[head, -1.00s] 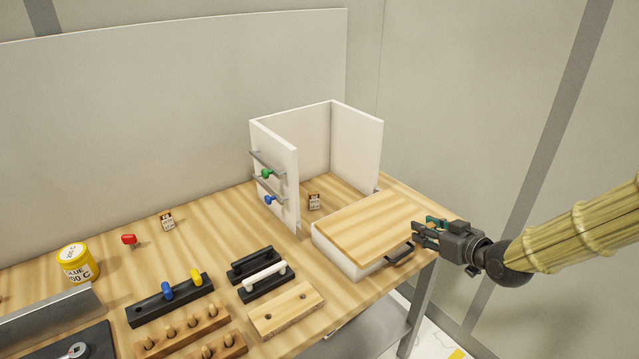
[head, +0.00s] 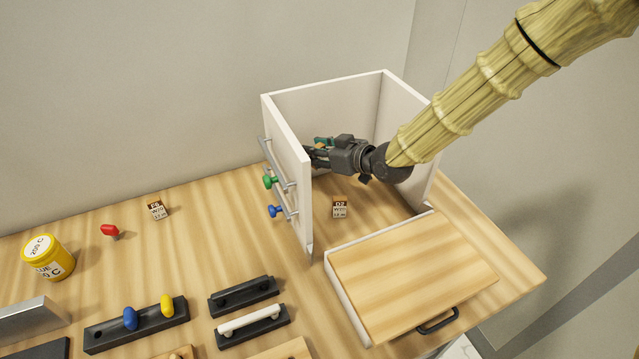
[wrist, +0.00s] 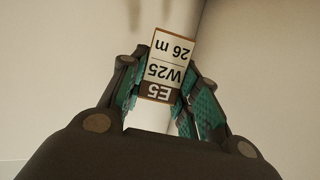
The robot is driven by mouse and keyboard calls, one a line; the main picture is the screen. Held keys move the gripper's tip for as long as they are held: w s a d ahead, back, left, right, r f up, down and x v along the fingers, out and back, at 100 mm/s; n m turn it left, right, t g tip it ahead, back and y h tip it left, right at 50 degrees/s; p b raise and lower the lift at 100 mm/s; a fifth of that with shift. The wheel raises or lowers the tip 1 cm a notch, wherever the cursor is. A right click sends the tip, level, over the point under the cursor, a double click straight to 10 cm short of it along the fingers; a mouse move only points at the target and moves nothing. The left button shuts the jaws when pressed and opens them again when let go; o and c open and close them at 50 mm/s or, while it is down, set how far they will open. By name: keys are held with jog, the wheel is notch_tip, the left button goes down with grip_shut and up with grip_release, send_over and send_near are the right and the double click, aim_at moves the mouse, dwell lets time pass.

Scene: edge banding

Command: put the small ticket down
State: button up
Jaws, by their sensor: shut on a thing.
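The small ticket (wrist: 168,66) shows in the wrist view, upside down, with a brown band reading E5 and the lines W25 and 26 m. My gripper (wrist: 166,95) is shut on it, with a green-padded finger on each side. In the head view my gripper (head: 318,154) is inside the white open-fronted cabinet (head: 288,160), close to its left wall and above the worktop. I cannot make out the held ticket in the head view.
A D2 ticket (head: 340,209) stands on the cabinet floor, and another ticket (head: 158,210) stands outside to the left. A wood-topped drawer (head: 415,275) lies in front. Green (head: 270,182) and blue (head: 276,211) knobs and bar handles stick out from the left wall.

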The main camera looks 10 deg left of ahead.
jog(key=shift+s+f, duration=0.1)
jog(key=shift+f, duration=0.3)
jog(key=f, duration=0.1)
jog(key=s+f+p, duration=0.1)
jog(key=shift+a+f+p, duration=0.1)
jog(key=shift+f+p, duration=0.2)
jog(key=shift+w+a+f, duration=0.1)
jog(key=shift+w+f, duration=0.15)
jog(key=shift+f, duration=0.2)
jog(key=shift+w+a+f, duration=0.1)
jog(key=shift+w+f, duration=0.1)
jog(key=shift+f, duration=0.25)
notch_tip(320, 180, down, 4)
jog(key=shift+s+d+r+p, duration=0.1)
jog(key=shift+s+p, duration=0.05)
jog(key=shift+p, duration=0.7)
jog(key=shift+s, duration=0.15)
jog(key=shift+f+b, duration=0.3)
jog(key=shift+f, duration=0.15)
